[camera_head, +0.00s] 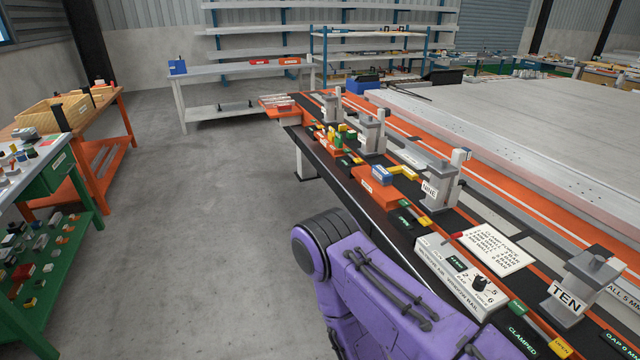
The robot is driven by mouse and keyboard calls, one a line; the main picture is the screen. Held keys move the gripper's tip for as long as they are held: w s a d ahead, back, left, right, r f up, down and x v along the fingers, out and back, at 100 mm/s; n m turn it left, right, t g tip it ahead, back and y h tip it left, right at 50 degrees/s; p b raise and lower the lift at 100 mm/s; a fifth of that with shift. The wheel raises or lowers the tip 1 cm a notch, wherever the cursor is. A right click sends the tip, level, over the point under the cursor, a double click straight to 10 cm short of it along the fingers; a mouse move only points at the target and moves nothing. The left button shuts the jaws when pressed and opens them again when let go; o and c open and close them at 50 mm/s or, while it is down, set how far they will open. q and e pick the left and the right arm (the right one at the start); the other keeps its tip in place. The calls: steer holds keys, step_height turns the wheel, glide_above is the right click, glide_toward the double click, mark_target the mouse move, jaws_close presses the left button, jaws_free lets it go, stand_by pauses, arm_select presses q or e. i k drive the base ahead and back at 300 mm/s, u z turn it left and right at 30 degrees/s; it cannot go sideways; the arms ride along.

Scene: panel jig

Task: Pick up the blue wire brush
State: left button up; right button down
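No blue wire brush can be made out for certain. A small blue item (381,175) with a pale label lies on an orange block (374,192) on the long black-topped jig bench; it is too small to tell whether it is a brush. A purple link of my own arm crosses the bottom middle and hides part of the bench's near edge. Neither of my grippers is in view.
Grey clamp posts, one marked NINE (437,190) and one marked TEN (577,290), stand along the bench. A control box (458,275) and a white notice (492,250) lie between them. Orange (110,150) and green (60,250) benches stand left. The floor between is clear.

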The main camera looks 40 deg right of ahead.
mark_target(383, 177)
steer(key=i, duration=0.85)
steer(key=z, duration=0.7)
steer(key=i, duration=0.95)
steer(key=z, duration=0.75)
